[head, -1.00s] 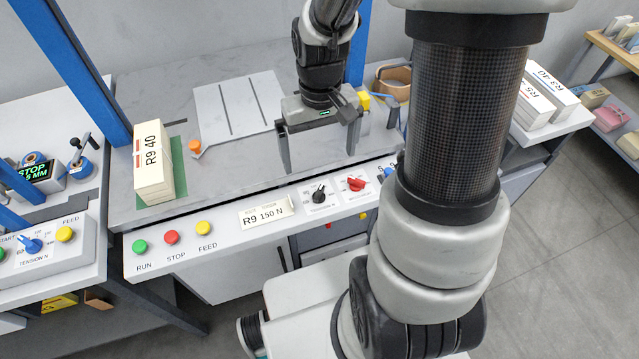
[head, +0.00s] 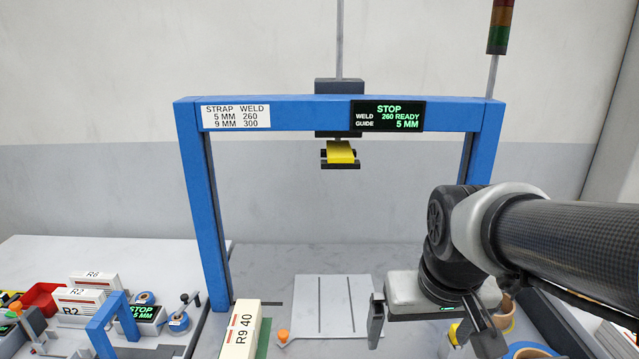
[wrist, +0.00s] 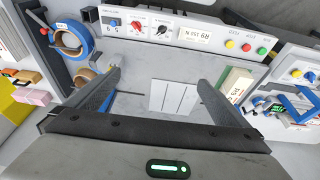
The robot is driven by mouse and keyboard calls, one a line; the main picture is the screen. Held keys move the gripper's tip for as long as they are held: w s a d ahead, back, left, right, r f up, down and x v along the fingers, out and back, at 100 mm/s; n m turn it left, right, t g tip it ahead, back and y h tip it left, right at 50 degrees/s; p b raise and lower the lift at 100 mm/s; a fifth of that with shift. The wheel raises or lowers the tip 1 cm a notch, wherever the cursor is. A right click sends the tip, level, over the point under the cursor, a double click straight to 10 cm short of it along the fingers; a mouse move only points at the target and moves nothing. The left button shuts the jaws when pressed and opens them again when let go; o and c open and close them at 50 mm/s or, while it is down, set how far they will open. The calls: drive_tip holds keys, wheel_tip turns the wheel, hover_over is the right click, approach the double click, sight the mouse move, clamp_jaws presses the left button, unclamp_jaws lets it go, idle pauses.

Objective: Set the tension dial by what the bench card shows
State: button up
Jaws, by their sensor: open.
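The bench card (wrist: 194,34), reading R9 150 N, is on the sloped front panel in the wrist view. The black tension dial (wrist: 162,30) is beside it on the left; its pointer setting is too small to read. A red dial (wrist: 136,26) is farther left. My gripper (head: 435,338) is open and empty above the bench, and its two spread fingers also show in the wrist view (wrist: 168,80), apart from the panel. The head view now hides the card and dials below its edge. A display (head: 387,116) on the blue frame reads STOP, WELD 260 READY, GUIDE 5 MM.
A strap-weld chart (head: 236,116) is on the blue frame (head: 290,110). A bundle marked R9 40 (head: 241,332) stands at the front left, near an orange knob (head: 282,336). Tape rolls (wrist: 72,40) are left in the wrist view.

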drive_tip(key=s+a+r+t, duration=0.1)
drive_tip(key=s+r+t, duration=0.1)
drive_tip(key=s+r, duration=0.3)
drive_tip(key=shift+r+p, duration=0.4)
drive_tip(key=shift+r, duration=0.25)
